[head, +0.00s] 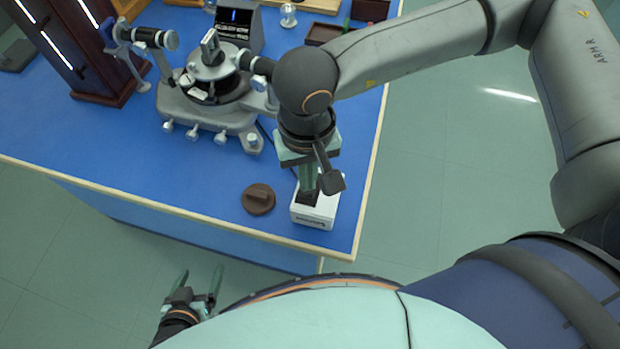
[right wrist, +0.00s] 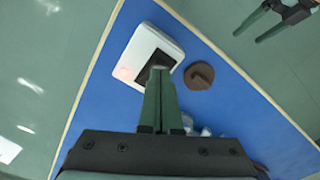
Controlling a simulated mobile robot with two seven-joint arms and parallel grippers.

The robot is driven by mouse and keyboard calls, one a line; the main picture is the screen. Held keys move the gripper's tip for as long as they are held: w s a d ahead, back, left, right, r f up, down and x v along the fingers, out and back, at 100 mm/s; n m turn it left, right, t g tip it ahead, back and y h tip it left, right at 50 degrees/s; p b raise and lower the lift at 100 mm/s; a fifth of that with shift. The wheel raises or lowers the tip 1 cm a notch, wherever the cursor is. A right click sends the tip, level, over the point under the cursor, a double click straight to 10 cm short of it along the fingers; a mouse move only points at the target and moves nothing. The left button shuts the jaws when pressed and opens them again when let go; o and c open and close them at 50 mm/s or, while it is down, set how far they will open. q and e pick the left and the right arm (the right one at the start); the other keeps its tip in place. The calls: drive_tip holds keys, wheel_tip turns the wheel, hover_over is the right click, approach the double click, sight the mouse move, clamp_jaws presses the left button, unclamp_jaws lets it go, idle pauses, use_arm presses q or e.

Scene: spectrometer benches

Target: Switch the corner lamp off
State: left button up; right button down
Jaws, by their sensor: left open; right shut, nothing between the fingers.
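A white box (head: 318,214) with a dark top part stands at the near right corner of the blue bench. It also shows in the right wrist view (right wrist: 147,47), with a black rocker-like part (right wrist: 157,64) and a faint reddish glow near one edge. My right gripper (head: 308,190) is shut and points down at the black part. Its fingertips (right wrist: 160,74) overlap that part in view; I cannot tell whether they touch. My left gripper (head: 201,279) is open and empty, low in front of the bench. I cannot identify the corner lamp itself.
A round brown lid-like piece (head: 258,199) lies left of the box. A grey spectrometer (head: 206,112) stands behind it. A dark wooden cabinet (head: 75,45) with bright strips is at back left. The bench edge (head: 369,180) runs close right of the box.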

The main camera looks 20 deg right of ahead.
drive_tip(key=shift+f+b, duration=1)
drive_tip(key=shift+b, duration=0.1)
idle(0.4)
drive_tip(key=shift+r, duration=0.1)
drive_tip(key=shift+r+p, duration=1.55)
drive_tip(key=shift+r, duration=1.9)
